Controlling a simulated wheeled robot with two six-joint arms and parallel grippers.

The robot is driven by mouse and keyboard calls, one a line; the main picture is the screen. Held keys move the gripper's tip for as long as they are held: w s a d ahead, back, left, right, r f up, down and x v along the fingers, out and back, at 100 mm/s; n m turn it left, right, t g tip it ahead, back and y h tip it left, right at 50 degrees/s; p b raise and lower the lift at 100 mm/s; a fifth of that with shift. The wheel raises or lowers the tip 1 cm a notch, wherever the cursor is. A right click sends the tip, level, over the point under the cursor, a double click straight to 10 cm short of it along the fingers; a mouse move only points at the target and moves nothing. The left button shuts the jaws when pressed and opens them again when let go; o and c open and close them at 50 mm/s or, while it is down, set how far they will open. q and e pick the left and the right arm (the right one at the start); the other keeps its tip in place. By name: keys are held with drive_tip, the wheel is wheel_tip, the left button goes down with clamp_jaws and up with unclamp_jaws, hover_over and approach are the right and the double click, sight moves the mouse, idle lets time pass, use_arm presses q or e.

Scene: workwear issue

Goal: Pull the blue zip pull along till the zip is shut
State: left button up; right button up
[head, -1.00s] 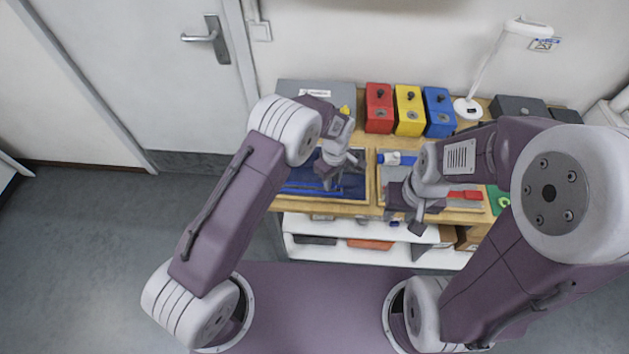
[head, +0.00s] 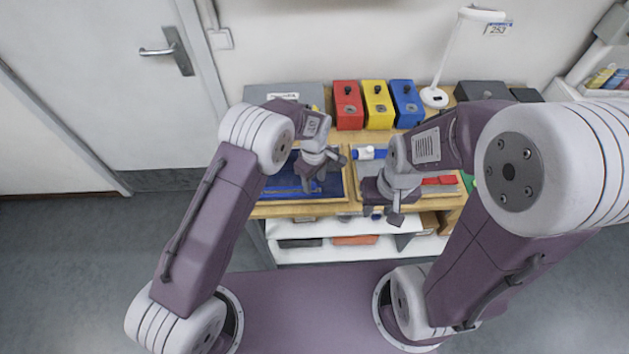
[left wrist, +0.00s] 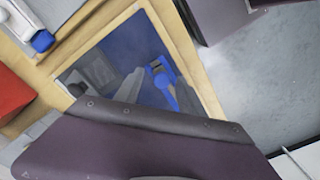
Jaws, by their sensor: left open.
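The blue zip pull (left wrist: 163,80) lies on dark blue cloth (left wrist: 135,45) in a wood-edged tray, in the left wrist view. The cloth also shows in the head view (head: 284,184), partly behind my left gripper. My left gripper (head: 312,186) is over the tray; its grey fingers (left wrist: 112,84) are open, beside the zip pull, with nothing seen between them. Whether a finger touches the pull cannot be told. How far the zip is shut cannot be made out. My right gripper (head: 385,214) hangs at the front of the right-hand tray; its jaw state is unclear.
Red (head: 347,105), yellow (head: 378,104) and blue (head: 407,103) boxes stand behind the trays, with a white lamp (head: 435,96) to their right. A grey box (head: 285,94) stands at back left. White shelves (head: 345,254) are below the bench top.

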sight(315, 185)
use_arm(q)
wheel_tip(315, 185, up, 8)
drive_tip(key=b, duration=0.1)
drive_tip(key=shift+r, duration=0.25)
